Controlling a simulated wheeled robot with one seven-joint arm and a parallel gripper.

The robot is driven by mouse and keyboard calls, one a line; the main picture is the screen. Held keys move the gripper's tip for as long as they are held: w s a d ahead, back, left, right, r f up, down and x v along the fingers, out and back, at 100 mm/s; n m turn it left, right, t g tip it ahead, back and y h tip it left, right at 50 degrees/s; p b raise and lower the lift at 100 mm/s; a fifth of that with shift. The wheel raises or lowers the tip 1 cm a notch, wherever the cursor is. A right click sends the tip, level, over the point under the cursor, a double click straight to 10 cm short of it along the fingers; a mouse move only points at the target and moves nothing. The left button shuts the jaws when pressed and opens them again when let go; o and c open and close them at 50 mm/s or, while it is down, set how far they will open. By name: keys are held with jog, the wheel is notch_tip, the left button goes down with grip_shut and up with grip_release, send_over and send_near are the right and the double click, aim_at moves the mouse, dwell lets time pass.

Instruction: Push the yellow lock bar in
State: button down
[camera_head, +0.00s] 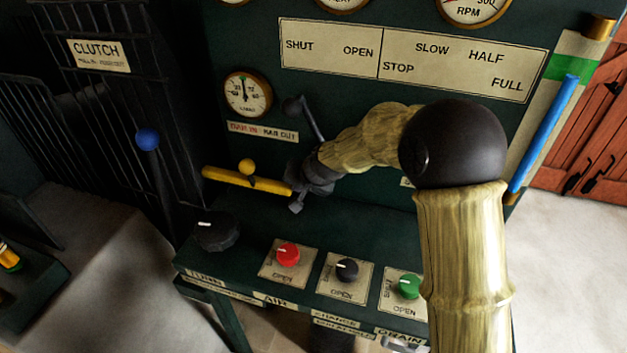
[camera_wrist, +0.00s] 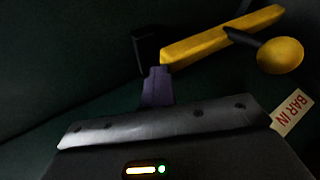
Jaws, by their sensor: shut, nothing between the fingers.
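The yellow lock bar (camera_head: 232,178) lies across the front of the dark green panel, sloping slightly down to the right, with a yellow ball knob (camera_head: 246,166) on it. My gripper (camera_head: 296,204) is at the bar's right end, its fingers shut with nothing between them. In the wrist view the bar (camera_wrist: 225,36) runs up to the right, with its knob (camera_wrist: 280,55) on a dark stem. The shut fingertips (camera_wrist: 156,84) are close to the bar's near end, beside a dark block (camera_wrist: 146,48). I cannot tell whether they touch the bar.
A "BAR IN" label (camera_wrist: 292,112) shows at right in the wrist view. A dark lever (camera_head: 312,118) rises behind my gripper. Below is a ledge with a red knob (camera_head: 288,254), black knobs (camera_head: 347,269) and a green knob (camera_head: 410,287). A blue-knobbed lever (camera_head: 148,139) stands left.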

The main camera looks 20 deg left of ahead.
jog(key=shift+a, duration=0.75)
jog(key=shift+r, duration=0.1)
jog(key=shift+d+f+b, duration=0.25)
jog(key=shift+d+b, duration=0.1)
jog(key=shift+d, duration=0.1)
jog(key=d, duration=0.2)
jog(key=d+r+b, duration=0.1)
jog(key=d, duration=0.1)
jog(key=v, duration=0.9)
jog(key=shift+s, duration=0.25)
jog(key=shift+r, duration=0.1)
